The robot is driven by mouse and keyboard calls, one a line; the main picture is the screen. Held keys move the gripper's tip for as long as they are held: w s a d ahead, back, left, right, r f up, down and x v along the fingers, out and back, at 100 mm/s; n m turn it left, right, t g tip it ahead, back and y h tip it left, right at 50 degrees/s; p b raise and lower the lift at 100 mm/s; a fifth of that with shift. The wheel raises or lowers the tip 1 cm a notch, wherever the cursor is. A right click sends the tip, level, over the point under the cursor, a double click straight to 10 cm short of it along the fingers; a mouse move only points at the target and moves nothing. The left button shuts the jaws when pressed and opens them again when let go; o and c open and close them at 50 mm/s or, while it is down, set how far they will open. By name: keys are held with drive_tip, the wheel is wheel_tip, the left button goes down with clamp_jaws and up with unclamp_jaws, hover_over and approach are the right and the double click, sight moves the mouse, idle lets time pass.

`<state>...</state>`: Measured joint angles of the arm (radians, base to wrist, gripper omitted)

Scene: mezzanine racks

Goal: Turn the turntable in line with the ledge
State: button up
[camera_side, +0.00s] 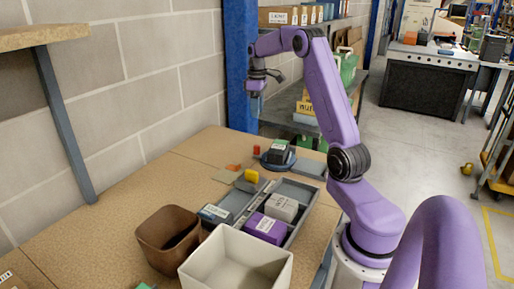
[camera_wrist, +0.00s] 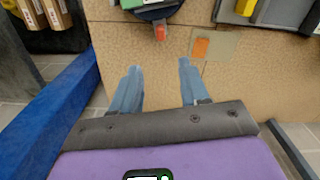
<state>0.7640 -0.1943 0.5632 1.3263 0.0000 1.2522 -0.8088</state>
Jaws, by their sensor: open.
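The turntable (camera_side: 265,164) is a dark round disc at the far end of the bench, with a dark labelled box (camera_side: 279,152) on it. A red-orange tab (camera_side: 256,150) stands at its edge. In the wrist view the disc (camera_wrist: 152,14) is cut off at the top, with the tab (camera_wrist: 160,32) pointing towards my gripper. A flat grey plate (camera_side: 309,168) lies beside the turntable; I cannot tell if it is the ledge. My gripper (camera_side: 256,90) is raised above the bench's far end. In the wrist view its fingers (camera_wrist: 158,85) are apart and empty.
A tan plate with an orange patch (camera_wrist: 201,47) lies near the turntable. Grey trays (camera_side: 303,222) hold boxes and a yellow piece (camera_side: 251,176). A brown bin (camera_side: 168,241) and a white bin (camera_side: 237,263) stand nearer. A blue post (camera_side: 239,60) rises beside my gripper.

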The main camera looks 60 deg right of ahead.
sight(257, 147)
wheel_tip(257, 147, down, 16)
drive_tip(key=shift+f, duration=0.1)
idle(0.4)
clamp_jaws()
